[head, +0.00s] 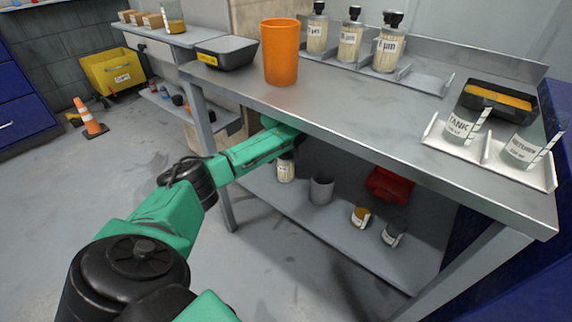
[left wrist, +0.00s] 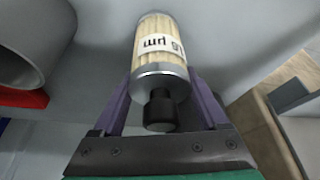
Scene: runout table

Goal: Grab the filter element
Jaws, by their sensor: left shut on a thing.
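The filter element (head: 286,168) is a pale pleated cylinder with metal end caps, a dark top and a white label. It is at the lower shelf, under the table's front edge. In the left wrist view the filter element (left wrist: 160,50) shows its black knob toward my gripper and a label reading "µm". My left gripper (left wrist: 160,88) is shut on it, one purple finger on each side. In the head view the tabletop edge mostly hides this gripper. Whether the filter touches the shelf I cannot tell. My right gripper is not in view.
The lower shelf (head: 345,242) also holds a grey cup (head: 321,189), a red bin (head: 389,185) and two small jars. The tabletop (head: 355,110) overhangs my arm. On top stand an orange cup (head: 281,52), several similar filters in a rack and a black tray (head: 228,52).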

